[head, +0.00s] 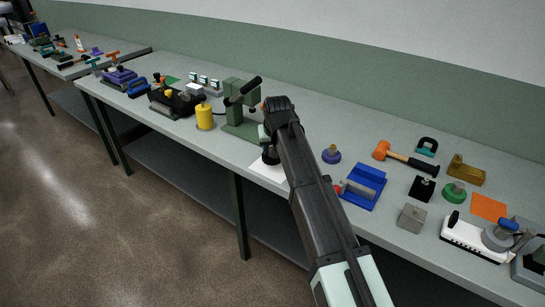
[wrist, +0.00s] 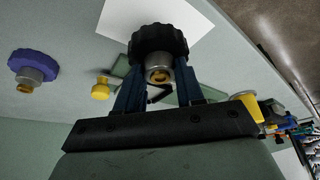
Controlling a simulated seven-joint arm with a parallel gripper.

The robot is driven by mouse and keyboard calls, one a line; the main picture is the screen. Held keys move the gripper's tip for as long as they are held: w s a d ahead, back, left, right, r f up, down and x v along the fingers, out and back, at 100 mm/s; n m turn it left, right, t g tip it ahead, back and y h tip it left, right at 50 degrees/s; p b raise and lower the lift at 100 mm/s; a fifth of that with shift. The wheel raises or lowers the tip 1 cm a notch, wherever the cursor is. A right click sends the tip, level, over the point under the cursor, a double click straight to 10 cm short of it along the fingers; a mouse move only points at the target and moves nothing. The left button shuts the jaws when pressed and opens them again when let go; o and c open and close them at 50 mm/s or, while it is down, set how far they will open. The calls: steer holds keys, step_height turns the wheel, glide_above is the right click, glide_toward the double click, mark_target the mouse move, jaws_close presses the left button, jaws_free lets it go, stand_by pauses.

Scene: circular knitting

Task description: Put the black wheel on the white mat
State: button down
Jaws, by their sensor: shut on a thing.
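The black wheel (wrist: 158,42) is a dark knurled disc with a metal hub and a brass-coloured centre. My gripper (wrist: 160,72) is shut on its hub. The white mat (wrist: 120,18) lies behind the wheel in the wrist view, and the wheel overlaps its edge there. In the head view the wheel (head: 270,156) shows low beside my arm, over the back part of the mat (head: 266,173) at the bench's front edge. I cannot tell whether the wheel touches the mat. My arm hides the mat's right side.
A green press (head: 238,118) stands just behind the mat, with a yellow cylinder (head: 204,116) left of it. A purple wheel (head: 331,155) and a blue holder (head: 364,187) are to the right. The bench's front edge is close to the mat.

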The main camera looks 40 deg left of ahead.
steer(key=shift+f, duration=1.85)
steer(key=shift+f, duration=0.15)
steer(key=c, duration=0.7)
jaws_free()
steer(key=v, duration=1.2)
